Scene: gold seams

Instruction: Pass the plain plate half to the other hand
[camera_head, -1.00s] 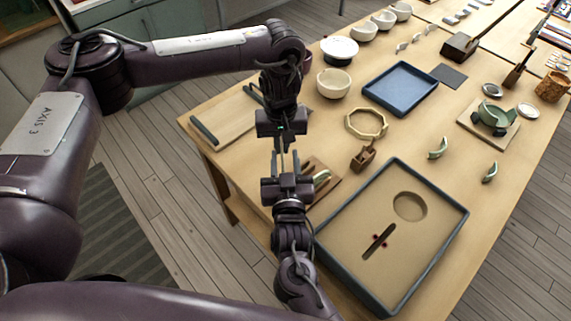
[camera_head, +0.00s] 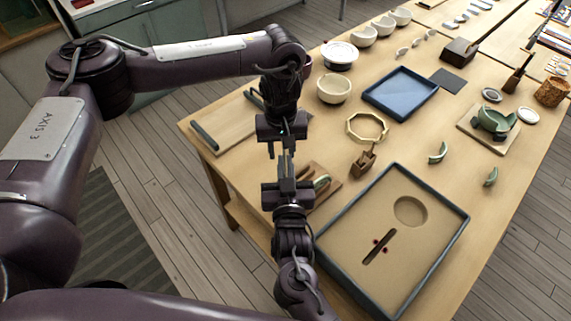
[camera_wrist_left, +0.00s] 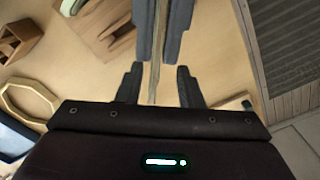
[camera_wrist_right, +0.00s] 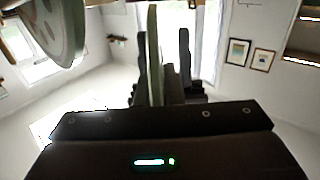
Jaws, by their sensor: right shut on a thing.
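The plain plate half shows as a thin pale edge between the two grippers in the left wrist view (camera_wrist_left: 154,60). It also shows edge-on, pale green, in the right wrist view (camera_wrist_right: 154,50). My right gripper (camera_head: 287,178) points up from below and is shut on it. My left gripper (camera_head: 281,153) points down from above, facing the right one. Its fingers (camera_wrist_left: 158,85) stand apart, one on each side of the plate half, with a gap showing. In the head view the plate half is mostly hidden by the fingers.
A slotted wooden rack (camera_head: 328,193) with a pale green piece stands just right of the grippers. A blue-rimmed sand tray (camera_head: 447,237) lies at the front right. A small wooden block (camera_head: 362,163), an octagonal ring (camera_head: 367,127) and a blue tray (camera_head: 401,92) lie beyond.

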